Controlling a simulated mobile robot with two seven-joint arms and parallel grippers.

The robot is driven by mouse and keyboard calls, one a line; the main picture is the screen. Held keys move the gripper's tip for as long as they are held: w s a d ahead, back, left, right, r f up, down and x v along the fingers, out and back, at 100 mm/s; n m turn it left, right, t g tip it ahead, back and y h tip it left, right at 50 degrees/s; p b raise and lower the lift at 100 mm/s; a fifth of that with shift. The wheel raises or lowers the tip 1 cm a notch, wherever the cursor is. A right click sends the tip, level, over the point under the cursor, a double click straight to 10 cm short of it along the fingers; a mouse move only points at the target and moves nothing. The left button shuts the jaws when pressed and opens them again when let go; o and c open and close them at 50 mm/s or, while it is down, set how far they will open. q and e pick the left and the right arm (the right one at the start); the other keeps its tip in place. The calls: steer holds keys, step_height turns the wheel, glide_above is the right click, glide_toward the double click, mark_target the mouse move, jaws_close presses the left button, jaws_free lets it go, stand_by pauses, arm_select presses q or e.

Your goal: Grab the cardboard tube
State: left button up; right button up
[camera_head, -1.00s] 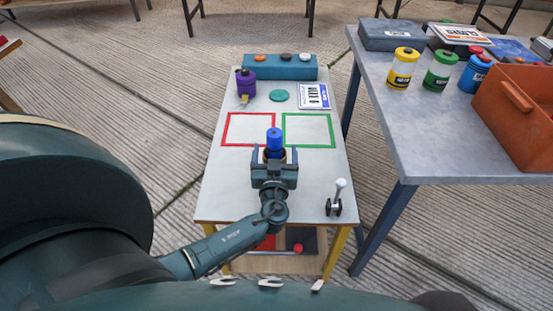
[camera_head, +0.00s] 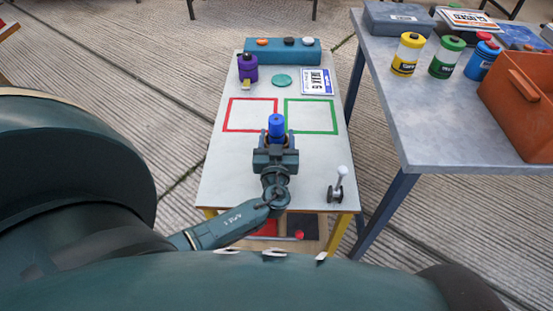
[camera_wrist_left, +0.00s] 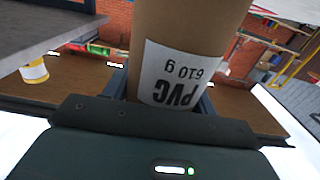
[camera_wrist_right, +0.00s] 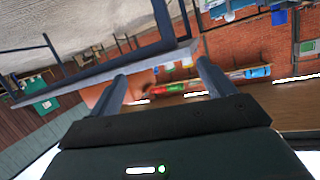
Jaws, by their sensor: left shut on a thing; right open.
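The cardboard tube (camera_wrist_left: 188,30) is brown with a white label reading PVC 610 g. It stands large between the fingers of my left gripper (camera_wrist_left: 160,95) in the left wrist view. In the head view my left gripper (camera_head: 276,143) is shut around it above the front middle of the white table, and a blue cylindrical top (camera_head: 276,125) shows over the fingers. The tube's lower end is hidden by the gripper. My right gripper (camera_wrist_right: 158,82) is open with nothing between its fingers; it does not show in the head view.
The white table (camera_head: 230,175) has red (camera_head: 228,115) and green (camera_head: 311,132) outlined squares. Behind them stand a purple canister (camera_head: 247,70), a teal disc (camera_head: 282,81) and a blue box (camera_head: 285,52). A white-knobbed lever (camera_head: 339,185) is at right. The grey table (camera_head: 440,130) holds jars and an orange crate (camera_head: 520,100).

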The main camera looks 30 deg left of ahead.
arm_select(q)
jaws_close()
steer(key=shift+w+r, duration=0.1)
steer(key=shift+r, duration=0.05)
steer(key=shift+r, duration=0.1)
